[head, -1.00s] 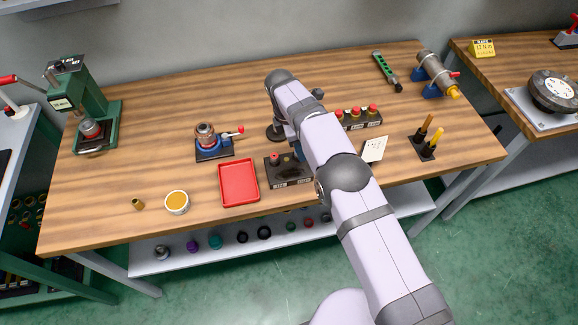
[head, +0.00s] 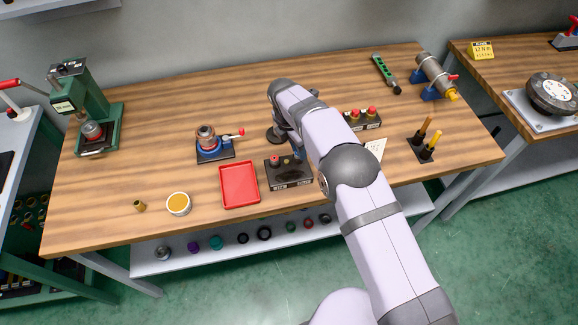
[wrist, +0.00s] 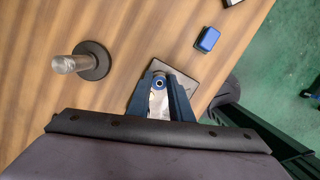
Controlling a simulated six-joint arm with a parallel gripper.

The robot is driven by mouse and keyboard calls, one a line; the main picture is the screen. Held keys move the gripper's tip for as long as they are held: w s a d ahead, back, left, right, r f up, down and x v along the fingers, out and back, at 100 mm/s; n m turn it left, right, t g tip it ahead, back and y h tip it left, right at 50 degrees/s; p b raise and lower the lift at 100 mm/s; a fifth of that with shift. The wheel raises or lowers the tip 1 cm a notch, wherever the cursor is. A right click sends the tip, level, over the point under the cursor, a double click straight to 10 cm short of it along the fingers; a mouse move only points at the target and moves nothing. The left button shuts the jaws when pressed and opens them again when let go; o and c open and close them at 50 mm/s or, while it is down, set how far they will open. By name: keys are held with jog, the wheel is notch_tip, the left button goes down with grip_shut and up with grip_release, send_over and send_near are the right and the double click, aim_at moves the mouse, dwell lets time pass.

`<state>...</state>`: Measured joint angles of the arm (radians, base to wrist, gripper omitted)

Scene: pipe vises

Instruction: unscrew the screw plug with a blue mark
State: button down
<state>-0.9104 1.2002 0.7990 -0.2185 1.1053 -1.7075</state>
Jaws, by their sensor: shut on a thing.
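In the wrist view my gripper (wrist: 158,98) is shut on a pale part with a blue ring (wrist: 160,83) at its end. The part is between the two dark fingers, over a grey plate (wrist: 186,82); whether it touches the plate is unclear. It may be the screw plug, but its identity and any blue mark are too small to confirm. In the head view my arm hides the fingertips and the held part. A vise with a blue body and red-tipped handle (head: 209,143) stands left of my arm.
A red tray (head: 239,185), a dark block with a red knob (head: 289,172) and red-topped pieces (head: 362,116) stand near my arm. A peg on a round base (wrist: 85,60) and a blue block (wrist: 207,39) flank the gripper. The table's left centre is mostly clear.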

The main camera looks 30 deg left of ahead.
jog(key=n+y+p, duration=0.1)
jog(key=n+p, duration=0.1)
jog(key=n, duration=0.5)
jog(key=shift+r, duration=0.1)
jog(key=shift+n+y+p, duration=0.4)
jog(key=shift+n+y, duration=0.2)
jog(key=shift+n, duration=1.1)
jog(key=shift+n, duration=0.3)
jog(key=shift+n, duration=0.9)
jog(key=c, duration=1.7)
grip_release()
jog(key=shift+o, duration=0.2)
